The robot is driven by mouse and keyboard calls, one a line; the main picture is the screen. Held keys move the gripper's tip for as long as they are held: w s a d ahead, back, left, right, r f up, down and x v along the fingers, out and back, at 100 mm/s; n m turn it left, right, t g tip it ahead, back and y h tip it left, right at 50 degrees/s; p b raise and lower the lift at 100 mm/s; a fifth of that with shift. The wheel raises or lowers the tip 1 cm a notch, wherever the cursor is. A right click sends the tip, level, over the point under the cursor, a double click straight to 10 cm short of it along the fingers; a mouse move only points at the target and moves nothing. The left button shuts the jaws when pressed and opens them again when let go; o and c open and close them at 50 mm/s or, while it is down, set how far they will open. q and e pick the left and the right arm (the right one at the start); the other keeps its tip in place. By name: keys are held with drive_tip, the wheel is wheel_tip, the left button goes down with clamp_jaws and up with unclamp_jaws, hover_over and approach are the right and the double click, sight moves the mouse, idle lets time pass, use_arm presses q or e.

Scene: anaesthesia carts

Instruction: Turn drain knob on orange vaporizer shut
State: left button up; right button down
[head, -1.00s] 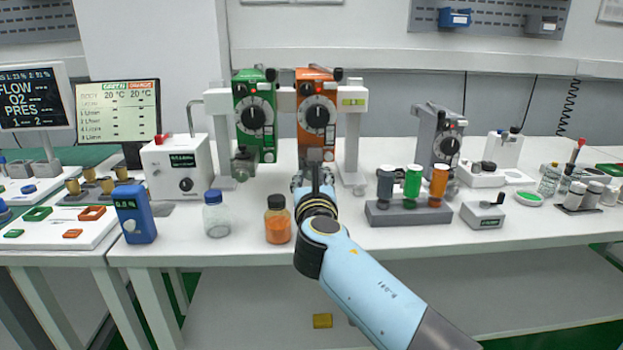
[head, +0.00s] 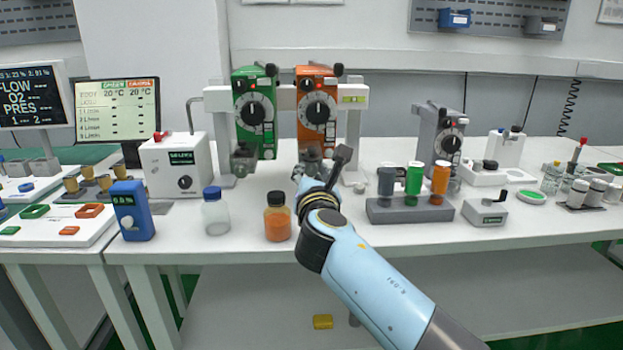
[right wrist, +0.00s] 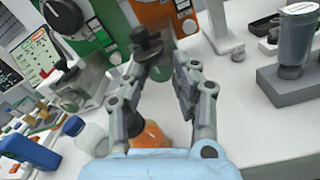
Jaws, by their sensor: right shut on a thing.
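The orange vaporizer (head: 308,128) hangs on the rail beside the green vaporizer (head: 241,118) in the head view, with a dark dial on its front. It also shows at the top of the right wrist view (right wrist: 150,12). My right gripper (head: 314,160) is at its lower front, and my wrist hides part of that area. In the right wrist view, the fingers (right wrist: 160,68) are shut on the dark drain knob (right wrist: 149,44) below the orange body. The exact finger contact and the knob's angle are hard to tell. My left gripper is in neither current view.
An orange-filled bottle (head: 278,222) stands just left of my right forearm, with a blue-capped bottle (head: 215,215) beyond it. A grey rack with coloured bottles (head: 405,216) stands to the right. The front table strip between my forearm and this rack is clear.

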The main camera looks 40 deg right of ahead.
drive_tip(key=shift+m, duration=0.5)
drive_tip(key=c, duration=1)
unclamp_jaws()
drive_tip(key=v, duration=0.7)
drive_tip(key=shift+s, duration=0.25)
